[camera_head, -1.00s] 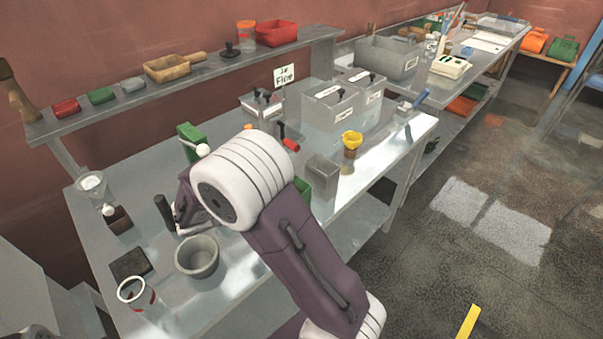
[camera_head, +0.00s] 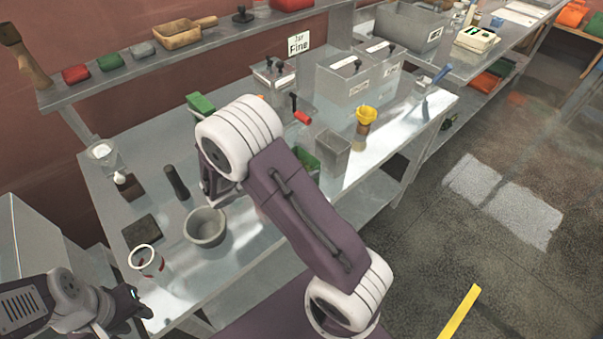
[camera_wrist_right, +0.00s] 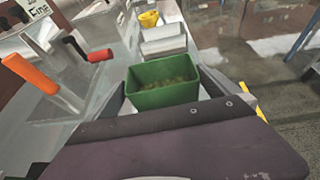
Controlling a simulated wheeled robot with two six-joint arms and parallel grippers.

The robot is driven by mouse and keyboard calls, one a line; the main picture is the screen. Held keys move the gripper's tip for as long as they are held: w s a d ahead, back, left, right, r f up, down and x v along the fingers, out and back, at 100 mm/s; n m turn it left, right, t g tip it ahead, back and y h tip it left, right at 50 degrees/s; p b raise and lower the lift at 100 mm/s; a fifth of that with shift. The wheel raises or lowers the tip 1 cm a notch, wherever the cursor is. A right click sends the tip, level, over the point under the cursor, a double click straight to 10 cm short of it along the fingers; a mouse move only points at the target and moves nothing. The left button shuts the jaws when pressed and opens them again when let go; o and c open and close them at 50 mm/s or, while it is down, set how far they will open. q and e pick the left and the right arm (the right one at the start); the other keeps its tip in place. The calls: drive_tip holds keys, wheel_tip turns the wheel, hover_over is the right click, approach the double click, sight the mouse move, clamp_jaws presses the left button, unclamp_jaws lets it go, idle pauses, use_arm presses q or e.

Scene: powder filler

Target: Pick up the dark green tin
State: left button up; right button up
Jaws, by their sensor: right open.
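The dark green tin (camera_wrist_right: 165,92) is an open rectangular box with greenish-yellow contents, centred in the right wrist view. My right gripper (camera_wrist_right: 164,80) is open, with one finger on each side of the tin; I cannot tell whether they touch it. In the head view the tin (camera_head: 309,162) stands on the bench, partly hidden behind my right arm, and the right fingers are mostly hidden there. My left gripper (camera_head: 138,302) is at the lower left, off the bench front and far from the tin; its opening is unclear.
A grey tin (camera_head: 332,153) stands just beyond the green one, with a yellow funnel (camera_head: 366,115) further right. A red handle (camera_head: 301,117) sticks out behind. A grey bowl (camera_head: 205,227), a clear red-marked cup (camera_head: 147,261) and a dark pad (camera_head: 141,231) occupy the left bench.

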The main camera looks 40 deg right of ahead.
sight(308, 159)
drive_tip(key=shift+d, duration=0.1)
use_arm(q)
drive_tip(key=shift+r+p, duration=0.3)
drive_tip(key=shift+p, duration=0.05)
use_arm(e)
drive_tip(key=x, duration=0.5)
drive_tip(key=shift+d, duration=0.15)
drive_tip(key=shift+s, duration=0.1)
drive_tip(key=shift+c, duration=1.2)
drive_tip(key=c, duration=1)
drive_tip(key=shift+o, duration=0.2)
drive_tip(key=shift+r, duration=0.15)
use_arm(q)
drive_tip(key=shift+f+b, duration=0.65)
drive_tip(key=shift+f, duration=0.1)
use_arm(e)
drive_tip(key=s+d+r, duration=0.1)
drive_tip(key=s+r, duration=0.9)
drive_tip(key=s, duration=0.1)
drive_tip(key=shift+s+d+r, duration=0.25)
drive_tip(key=shift+d+r, duration=0.15)
